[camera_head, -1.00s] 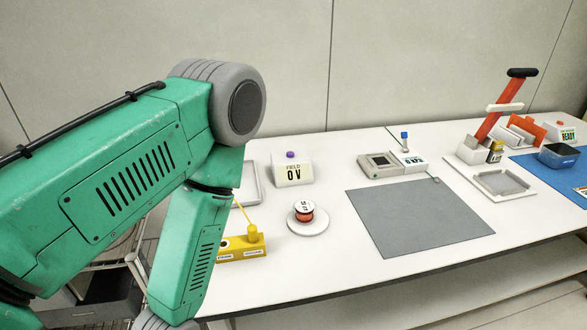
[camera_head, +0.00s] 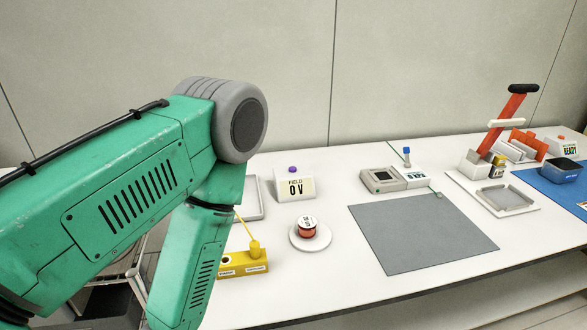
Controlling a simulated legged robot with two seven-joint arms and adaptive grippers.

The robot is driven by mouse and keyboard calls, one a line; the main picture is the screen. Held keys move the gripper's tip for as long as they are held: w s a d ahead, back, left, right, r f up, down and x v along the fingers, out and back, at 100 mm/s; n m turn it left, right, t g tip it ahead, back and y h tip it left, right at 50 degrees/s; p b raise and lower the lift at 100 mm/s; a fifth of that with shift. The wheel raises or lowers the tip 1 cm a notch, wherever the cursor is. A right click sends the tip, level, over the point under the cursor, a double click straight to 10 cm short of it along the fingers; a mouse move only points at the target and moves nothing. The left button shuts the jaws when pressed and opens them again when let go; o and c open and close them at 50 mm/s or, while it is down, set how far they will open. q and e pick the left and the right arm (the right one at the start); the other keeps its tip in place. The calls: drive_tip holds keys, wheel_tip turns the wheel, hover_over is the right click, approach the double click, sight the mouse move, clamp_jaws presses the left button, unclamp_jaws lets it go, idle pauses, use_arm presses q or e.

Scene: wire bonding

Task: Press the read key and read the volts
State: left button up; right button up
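A white wedge-shaped meter (camera_head: 295,187) stands toward the back of the table, left of the middle. Its face reads "FIELD 0 V". A purple key (camera_head: 292,169) sits on its top. My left arm fills the left of the view, its forearm hanging down at the left of the meter, apart from it. My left gripper is below the picture edge and does not show. My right gripper is not in view either.
A yellow block (camera_head: 243,265) with a yellow lever and a spool on a white disc (camera_head: 310,240) stand in front of the meter. A grey mat (camera_head: 420,235) lies mid-table. A grey instrument (camera_head: 385,181), a red-levered press (camera_head: 507,120) and a blue mat (camera_head: 550,180) are further right.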

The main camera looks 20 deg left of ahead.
use_arm(q)
clamp_jaws()
idle(1.1)
